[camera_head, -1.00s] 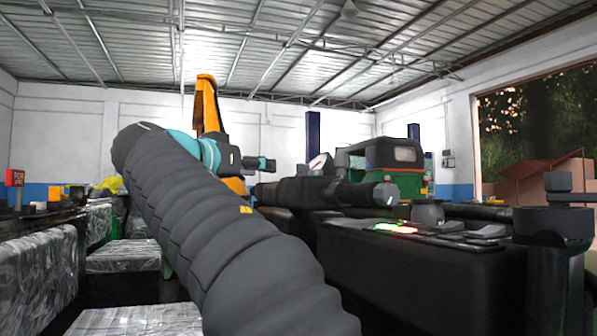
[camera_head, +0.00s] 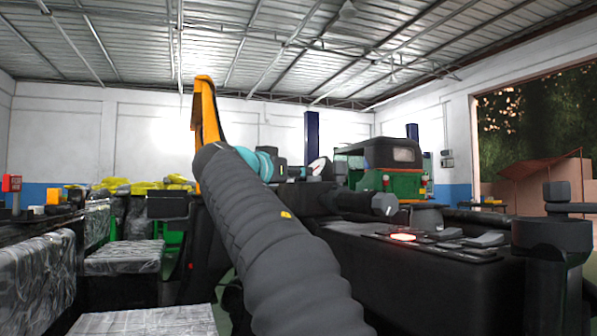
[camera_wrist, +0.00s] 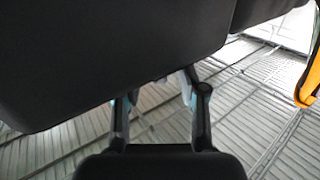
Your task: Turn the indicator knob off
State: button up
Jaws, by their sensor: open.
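I cannot make out the indicator knob in either view. A green rickshaw (camera_head: 392,167) with a dark roof stands in the background, right of centre, in the head view. The wrist camera faces up towards the ceiling. In the head view my sleeved arm rises from the bottom centre towards the upper left, and I cannot make out the fingertips there.
Plastic-wrapped seats (camera_head: 125,257) stand at the left. A red sign box (camera_head: 12,183) is at the far left, and yellow items (camera_head: 150,185) lie on the benches behind. A blue post (camera_head: 312,140) rises at the back. An orange upright piece (camera_head: 206,105) stands behind my arm.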

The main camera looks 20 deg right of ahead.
jog(key=shift+w+d, duration=0.35)
jog(key=shift+d, duration=0.2)
grip_shut()
